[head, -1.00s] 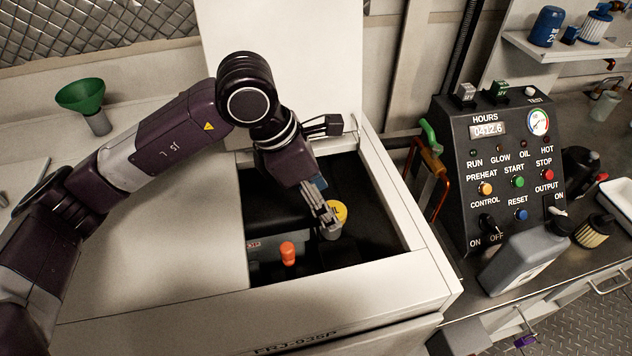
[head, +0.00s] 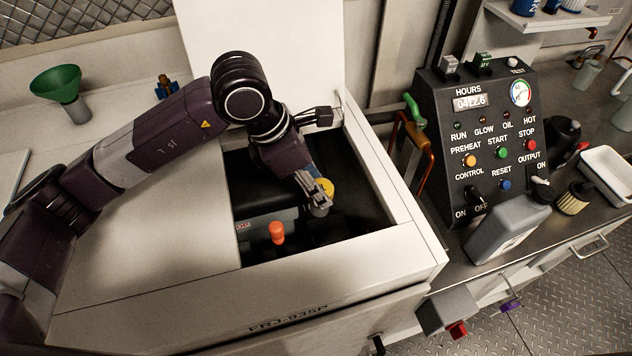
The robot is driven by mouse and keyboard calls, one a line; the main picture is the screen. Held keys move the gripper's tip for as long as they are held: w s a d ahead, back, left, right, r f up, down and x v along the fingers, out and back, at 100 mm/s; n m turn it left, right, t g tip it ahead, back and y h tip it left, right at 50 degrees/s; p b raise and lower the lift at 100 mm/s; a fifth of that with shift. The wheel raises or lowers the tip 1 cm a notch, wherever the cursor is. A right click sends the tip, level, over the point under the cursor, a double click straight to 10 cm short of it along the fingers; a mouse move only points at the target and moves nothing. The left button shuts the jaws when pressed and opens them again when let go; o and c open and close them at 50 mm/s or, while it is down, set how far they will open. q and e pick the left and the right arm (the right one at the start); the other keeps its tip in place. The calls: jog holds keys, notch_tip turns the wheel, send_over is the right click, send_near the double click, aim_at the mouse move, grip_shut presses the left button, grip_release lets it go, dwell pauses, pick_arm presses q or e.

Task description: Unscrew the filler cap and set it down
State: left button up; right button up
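The yellow filler cap (head: 327,187) shows in the head view inside the open bay of the white housing, above a grey neck (head: 319,209). My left gripper (head: 318,191) reaches down into the bay from the upper left. Its fingers are at the cap and cover its left part. The cap looks seated at the neck, but the fingers hide where the two meet. I cannot tell whether the fingers are closed on the cap. My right gripper is not in view.
An orange-red knob (head: 277,232) stands in the bay left of the neck. The white housing's front edge (head: 340,262) borders the bay. A control panel (head: 477,150), grey jug (head: 507,228) and white tray (head: 606,172) are at right.

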pick_arm(q)
jog(key=o, duration=0.3)
jog(key=shift+o, duration=0.2)
jog(key=shift+w+f+m+b, duration=0.1)
jog(key=shift+m+b, duration=0.4)
jog(key=shift+b, duration=0.1)
jog(key=shift+w+m+g+b, duration=0.1)
jog(key=shift+m+g+b, duration=0.6)
jog(key=shift+m, duration=0.4)
jog(key=m+b, duration=0.1)
jog(key=m, duration=0.1)
jog(key=m+g+b, duration=0.1)
jog(key=m, duration=0.1)
jog(key=shift+w+g+b, duration=0.1)
jog(key=shift+g+b, duration=0.2)
jog(key=shift+m+g+b, duration=0.3)
jog(key=shift+m, duration=0.7)
